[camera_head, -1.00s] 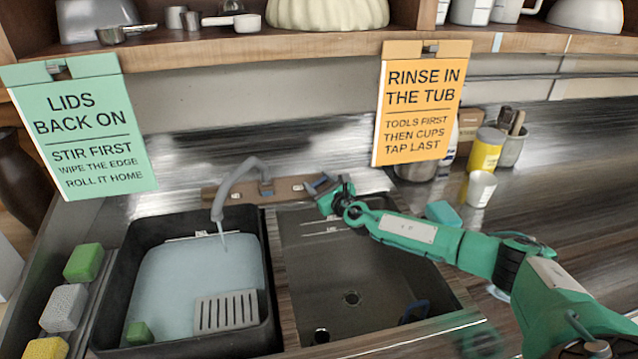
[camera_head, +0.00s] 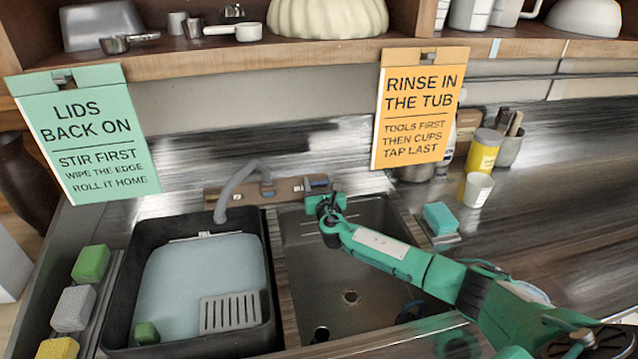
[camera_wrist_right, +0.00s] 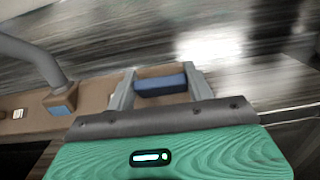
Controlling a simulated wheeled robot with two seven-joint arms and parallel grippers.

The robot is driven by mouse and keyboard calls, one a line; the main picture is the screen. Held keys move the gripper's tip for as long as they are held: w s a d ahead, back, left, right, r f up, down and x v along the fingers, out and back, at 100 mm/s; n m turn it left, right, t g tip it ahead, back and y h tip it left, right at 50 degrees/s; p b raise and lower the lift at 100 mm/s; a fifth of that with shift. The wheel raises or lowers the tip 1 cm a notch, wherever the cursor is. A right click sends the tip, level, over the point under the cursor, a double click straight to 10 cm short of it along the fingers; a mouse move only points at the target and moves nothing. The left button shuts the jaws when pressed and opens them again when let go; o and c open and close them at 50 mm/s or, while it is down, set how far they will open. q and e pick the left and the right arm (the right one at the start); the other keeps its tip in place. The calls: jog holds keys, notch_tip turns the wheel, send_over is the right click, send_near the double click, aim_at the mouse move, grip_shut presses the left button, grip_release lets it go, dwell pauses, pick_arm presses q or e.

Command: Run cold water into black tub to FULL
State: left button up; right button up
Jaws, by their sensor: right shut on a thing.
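The black tub (camera_head: 121,290) stands in the left basin with pale blue water (camera_head: 195,270) in it. The water surface lies close to a pale mark (camera_head: 190,237) on the tub's back wall; its lettering is too small to read. A grey spout (camera_head: 228,190) arches over the tub, and no stream shows below it. My right gripper (camera_head: 322,190) is at the tap's blue handle (camera_head: 318,181). In the right wrist view its fingers are either side of the blue handle (camera_wrist_right: 160,85), shut on it. My left gripper is not in view.
A grey slotted tool (camera_head: 230,312) and a green sponge (camera_head: 147,333) are in the tub. The right basin (camera_head: 350,270) is mostly empty, with a dark blue item (camera_head: 410,311) partly hidden by my arm. A teal sponge (camera_head: 439,218) and a white cup (camera_head: 477,189) stand right.

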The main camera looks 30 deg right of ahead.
jog(key=o, duration=1)
jog(key=b+v, duration=0.1)
jog(key=v, duration=1.2)
jog(key=shift+s+a+r+b, duration=0.1)
jog(key=shift+s+a+b, duration=0.1)
jog(key=shift+s+b, duration=0.15)
jog(key=shift+r, duration=0.1)
